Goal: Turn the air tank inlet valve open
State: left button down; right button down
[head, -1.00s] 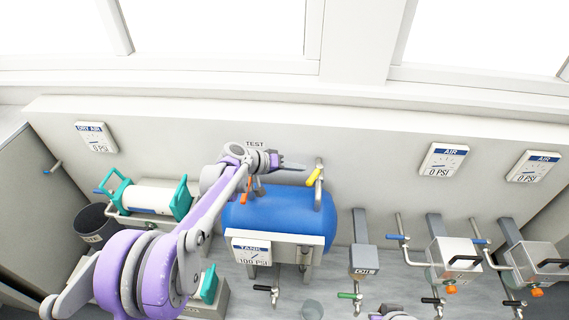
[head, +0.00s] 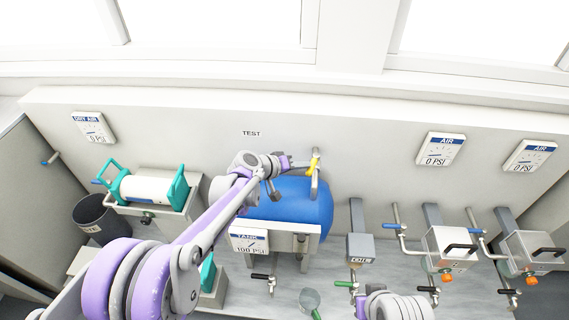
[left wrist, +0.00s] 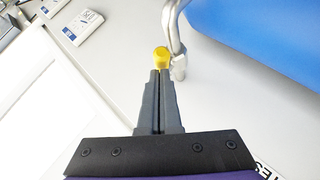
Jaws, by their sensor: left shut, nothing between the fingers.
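The blue air tank (head: 300,205) stands on a bracket against the wall, with a gauge plate reading TANK, 100 PSI (head: 248,243) in front. A grey pipe with a yellow valve handle (head: 313,167) rises at the tank's right end. In the left wrist view the yellow handle (left wrist: 161,56) shows end-on, right at my fingertips. My left gripper (head: 304,165) is shut and empty, its tips at the handle; whether they touch it I cannot tell. In the left wrist view the closed fingers (left wrist: 160,74) point at the handle beside the grey pipe (left wrist: 177,50). My right gripper's fingers are not visible.
A dryer with teal ends (head: 150,188) and a dark bin (head: 97,218) stand left. Grey boxes with orange knobs (head: 448,250) and blue-handled pipes stand right. AIR gauges (head: 440,148) hang on the wall. A grey link of mine shows at bottom right.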

pick_arm(q)
jog(key=shift+s+d+n+t+y, duration=0.5)
jog(key=shift+d+n+t, duration=0.1)
jog(key=shift+n, duration=0.1)
jog(key=shift+d, duration=0.25)
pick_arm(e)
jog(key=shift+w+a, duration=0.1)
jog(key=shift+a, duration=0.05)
